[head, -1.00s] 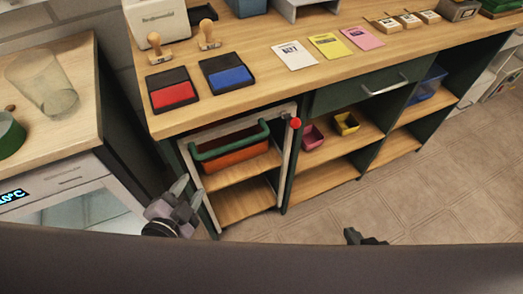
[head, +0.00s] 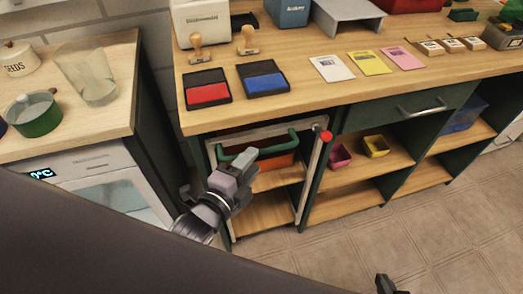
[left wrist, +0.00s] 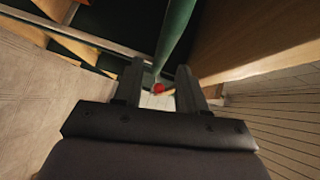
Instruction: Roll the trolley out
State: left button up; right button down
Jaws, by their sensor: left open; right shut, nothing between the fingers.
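The trolley stands in the left bay under the workbench, with a pale grey frame (head: 308,180), wooden shelves, an orange-red tray (head: 272,164) and a green handle bar (head: 285,143). A red knob (head: 326,136) sits at its upper right corner. My left gripper (head: 247,160) is open in front of the trolley and overlaps part of the handle in the head view. In the left wrist view a green bar (left wrist: 178,35) runs toward the gap between the open fingers (left wrist: 160,72), with the red knob (left wrist: 158,88) there too. Contact cannot be told. My right gripper (head: 386,284) is shut and empty at the bottom edge.
The workbench top (head: 300,100) holds red (head: 208,94) and blue (head: 265,82) ink pads, stamps and seed packets. Pink (head: 339,156) and yellow (head: 376,146) pots stand on the shelf to the right. The tiled floor (head: 440,230) is clear.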

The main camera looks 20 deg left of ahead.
pick_arm(q)
jog(key=shift+x, duration=2.65)
grip_shut()
